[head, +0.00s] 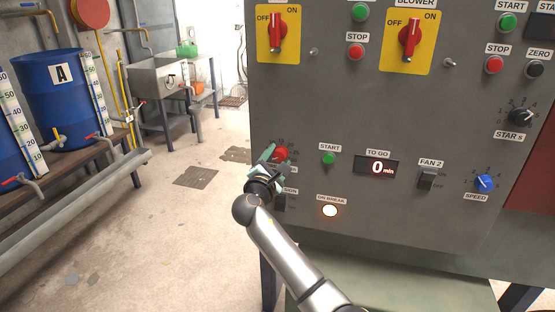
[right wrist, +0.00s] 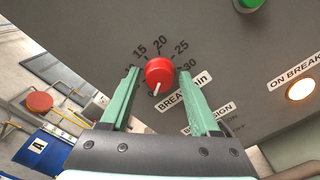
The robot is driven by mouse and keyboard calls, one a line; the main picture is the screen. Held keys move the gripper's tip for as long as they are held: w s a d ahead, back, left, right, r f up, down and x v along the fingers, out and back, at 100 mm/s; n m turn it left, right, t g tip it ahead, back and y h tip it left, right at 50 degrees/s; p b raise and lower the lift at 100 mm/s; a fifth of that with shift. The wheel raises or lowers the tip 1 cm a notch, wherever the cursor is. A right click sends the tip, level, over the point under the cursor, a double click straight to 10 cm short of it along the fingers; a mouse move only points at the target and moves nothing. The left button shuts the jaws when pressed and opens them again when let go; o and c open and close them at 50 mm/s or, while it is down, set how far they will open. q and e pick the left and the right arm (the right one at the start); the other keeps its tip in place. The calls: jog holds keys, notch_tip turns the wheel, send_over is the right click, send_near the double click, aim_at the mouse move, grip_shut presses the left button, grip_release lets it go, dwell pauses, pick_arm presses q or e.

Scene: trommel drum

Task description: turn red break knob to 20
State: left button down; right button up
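The red break knob (right wrist: 160,72) is on the grey control panel, above the "BREAK min" label in the right wrist view. Numbers 15, 20, 25 and 30 show around its upper side. Its white pointer line points down and slightly left there, away from the 20. In the head view the knob (head: 281,154) is partly covered by my right gripper (head: 268,158). In the right wrist view the green fingers of my right gripper (right wrist: 160,78) are apart, one on each side of the knob, with visible gaps. My left gripper is not in view.
Close by on the panel are a green START button (head: 329,158), a "TO GO" display (head: 377,168) reading 0 min, and a lit "ON BREAK" lamp (head: 330,211). A dark switch (head: 280,201) sits just below my gripper. Open floor lies left of the panel.

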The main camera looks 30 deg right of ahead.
grip_shut()
jog(key=shift+f, duration=0.1)
dwell(0.4)
